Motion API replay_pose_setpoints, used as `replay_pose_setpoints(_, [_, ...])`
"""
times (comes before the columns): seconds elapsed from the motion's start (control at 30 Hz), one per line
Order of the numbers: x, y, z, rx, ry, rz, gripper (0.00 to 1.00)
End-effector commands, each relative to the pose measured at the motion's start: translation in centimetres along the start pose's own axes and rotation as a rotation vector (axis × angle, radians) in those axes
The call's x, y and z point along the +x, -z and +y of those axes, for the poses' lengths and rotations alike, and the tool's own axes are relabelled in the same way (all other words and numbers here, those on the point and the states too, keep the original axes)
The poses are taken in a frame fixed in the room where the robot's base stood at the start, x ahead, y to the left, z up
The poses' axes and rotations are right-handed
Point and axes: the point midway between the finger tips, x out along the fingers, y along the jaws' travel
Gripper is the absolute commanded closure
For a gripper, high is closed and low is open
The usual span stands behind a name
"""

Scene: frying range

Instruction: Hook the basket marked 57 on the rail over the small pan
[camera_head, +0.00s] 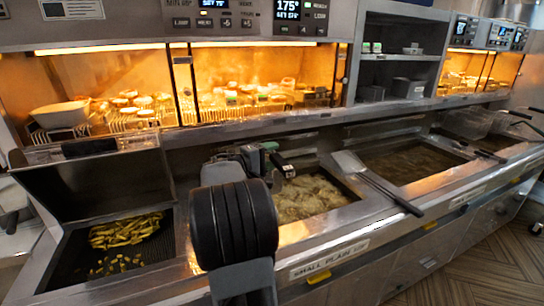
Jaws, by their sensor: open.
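The small pan (312,192) is in the middle of the range, above a front label reading SMALL PAN. It holds bubbling oil with pale food in it. My gripper (272,160) is at the pan's back left, open, partly hidden by my black ribbed arm. A dark block with a pale mark (284,166) shows beside the gripper; I cannot tell whether it is a basket handle or a finger. A wire basket (465,122) with dark handles is at the far right pan. No number 57 can be read, and the rail over the small pan is not clear.
A scoop (350,163) with a long black handle lies between the small pan and a larger oil pan (410,160). A chip bin (75,255) with chips is at the left. The lit warming cabinet (110,70) and a shelf (403,58) stand behind.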

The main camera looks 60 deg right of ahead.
Motion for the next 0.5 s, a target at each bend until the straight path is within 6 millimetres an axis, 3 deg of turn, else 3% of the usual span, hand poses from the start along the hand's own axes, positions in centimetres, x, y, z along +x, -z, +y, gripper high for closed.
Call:
replay_pose_setpoints(0.23, [-2.0, 0.1, -0.1, 0.001, -0.002, 0.004, 0.45])
replay_pose_setpoints(0.5, [-7.5, 0.1, -0.2, 0.002, -0.002, 0.006, 0.45])
